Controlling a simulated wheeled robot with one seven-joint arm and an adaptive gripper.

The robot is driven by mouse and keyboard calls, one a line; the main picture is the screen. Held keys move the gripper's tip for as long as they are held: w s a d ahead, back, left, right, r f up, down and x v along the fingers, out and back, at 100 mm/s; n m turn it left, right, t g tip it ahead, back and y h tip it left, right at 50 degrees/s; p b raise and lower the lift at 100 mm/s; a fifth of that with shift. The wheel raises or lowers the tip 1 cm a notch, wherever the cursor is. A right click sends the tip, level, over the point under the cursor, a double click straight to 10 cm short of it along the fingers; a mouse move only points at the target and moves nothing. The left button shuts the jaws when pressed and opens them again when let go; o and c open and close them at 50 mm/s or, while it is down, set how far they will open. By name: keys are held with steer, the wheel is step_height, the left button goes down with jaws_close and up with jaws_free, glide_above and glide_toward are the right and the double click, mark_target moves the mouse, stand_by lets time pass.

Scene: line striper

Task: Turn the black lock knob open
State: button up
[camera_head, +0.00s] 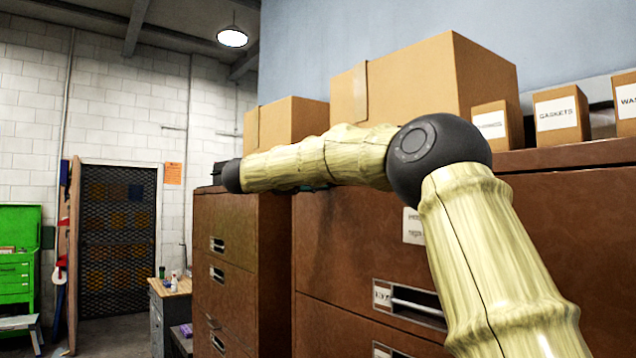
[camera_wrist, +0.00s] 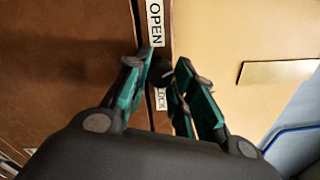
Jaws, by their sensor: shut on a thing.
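The black lock knob (camera_wrist: 161,73) shows in the wrist view as a small dark shape between my fingertips. My gripper (camera_wrist: 165,69) has its green-and-black fingers on either side of it and is shut on it. An OPEN label (camera_wrist: 155,22) sits above the knob in the picture. A LOCK label (camera_wrist: 160,98) sits just below it, partly hidden between the fingers. The knob's exact turn cannot be made out. In the head view my arm reaches left across the cabinets, and the knob and fingers are hidden there.
Brown file cabinets (camera_head: 345,262) stand below and behind my arm. Large cardboard boxes (camera_head: 425,85) and smaller labelled boxes (camera_head: 557,115) sit on top. A green tool chest (camera_head: 18,265) and a mesh door (camera_head: 118,240) are at far left, with open floor before the door.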

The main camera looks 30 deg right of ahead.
steer(key=shift+n, duration=2.1)
steer(key=shift+f, duration=0.1)
steer(key=o, duration=1)
steer(key=shift+o, duration=0.2)
steer(key=shift+a, duration=0.1)
steer(key=a, duration=1.1)
steer(key=shift+s+a+f, duration=0.15)
steer(key=shift+s+a, duration=0.25)
steer(key=shift+s, duration=0.05)
